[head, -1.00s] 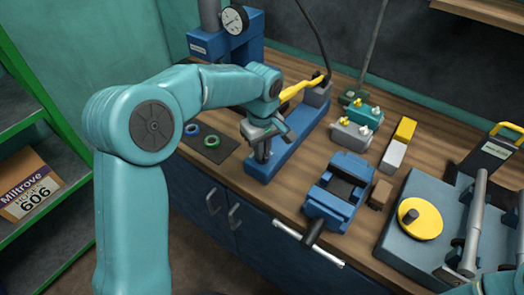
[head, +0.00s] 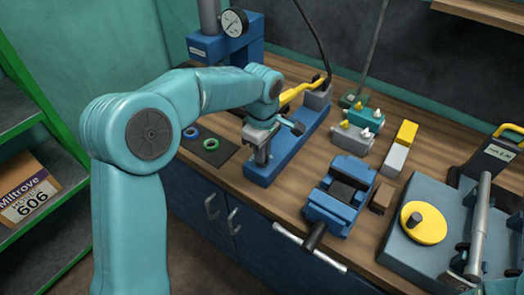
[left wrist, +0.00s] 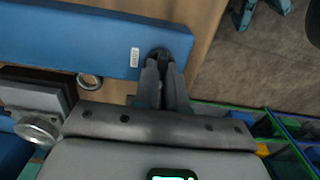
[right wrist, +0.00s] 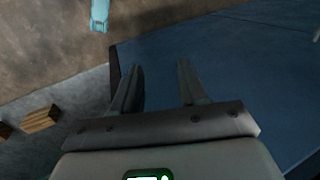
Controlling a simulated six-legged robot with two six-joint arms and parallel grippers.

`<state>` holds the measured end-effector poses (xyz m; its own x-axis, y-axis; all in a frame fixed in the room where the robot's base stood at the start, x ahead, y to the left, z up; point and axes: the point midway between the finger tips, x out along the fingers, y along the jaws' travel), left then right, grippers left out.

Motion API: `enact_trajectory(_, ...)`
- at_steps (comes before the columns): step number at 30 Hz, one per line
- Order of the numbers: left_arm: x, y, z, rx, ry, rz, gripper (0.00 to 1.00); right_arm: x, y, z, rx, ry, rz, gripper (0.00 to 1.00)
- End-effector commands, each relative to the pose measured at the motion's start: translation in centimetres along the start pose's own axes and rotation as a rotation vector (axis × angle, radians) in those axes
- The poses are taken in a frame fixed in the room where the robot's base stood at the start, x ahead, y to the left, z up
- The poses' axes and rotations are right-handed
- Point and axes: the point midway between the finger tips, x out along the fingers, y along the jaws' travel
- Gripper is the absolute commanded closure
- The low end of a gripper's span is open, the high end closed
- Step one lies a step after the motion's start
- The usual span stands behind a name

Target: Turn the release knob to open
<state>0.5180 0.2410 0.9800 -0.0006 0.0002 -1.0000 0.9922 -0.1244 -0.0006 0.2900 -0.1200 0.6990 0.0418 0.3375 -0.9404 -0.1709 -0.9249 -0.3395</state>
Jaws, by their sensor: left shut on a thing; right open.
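The blue hand pump base (head: 297,140) lies on the wooden bench, with a yellow lever at its far end. My left gripper (head: 262,157) is at the base's near end, pointing down. In the left wrist view the blue base (left wrist: 70,40) has a small white label. There the left fingers (left wrist: 162,68) are shut on the dark round release knob (left wrist: 158,53) at the base's end. The fingers hide much of the knob, so its angle cannot be read. My right gripper (right wrist: 158,80) is open and empty in the right wrist view, away from the pump.
A blue vise (head: 340,195) stands right of the pump. Blue and green rings lie on a dark mat (head: 215,157) to the left. A blue press with a gauge (head: 233,22) stands behind. A grey unit with a yellow disc (head: 423,222) is at the right.

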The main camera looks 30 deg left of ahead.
Motion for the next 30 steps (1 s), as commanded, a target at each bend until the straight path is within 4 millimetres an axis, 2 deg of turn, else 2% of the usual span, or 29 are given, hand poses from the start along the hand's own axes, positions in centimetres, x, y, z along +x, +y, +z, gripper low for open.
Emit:
enact_trajectory(6,-0.2,0.1,-0.2,-0.004,0.003,0.005,1.0,0.0,0.0,0.0,0.0,0.0,0.0,0.57)
enact_trajectory(9,-0.2,0.1,-0.1,-0.004,0.002,0.005,0.64,0.0,0.0,0.0,0.0,0.0,0.0,0.57)
enact_trajectory(20,-0.5,0.1,-0.1,-0.001,0.001,0.003,0.64,0.0,0.0,0.0,0.0,0.0,0.0,0.57)
enact_trajectory(23,-1.8,0.1,0.0,-0.001,0.001,0.005,0.64,0.0,0.0,0.0,0.0,0.0,0.0,0.57)
enact_trajectory(30,-8.0,0.1,0.0,-0.002,0.0,0.008,0.64,-0.4,-0.1,0.0,0.0,0.0,0.0,0.57)
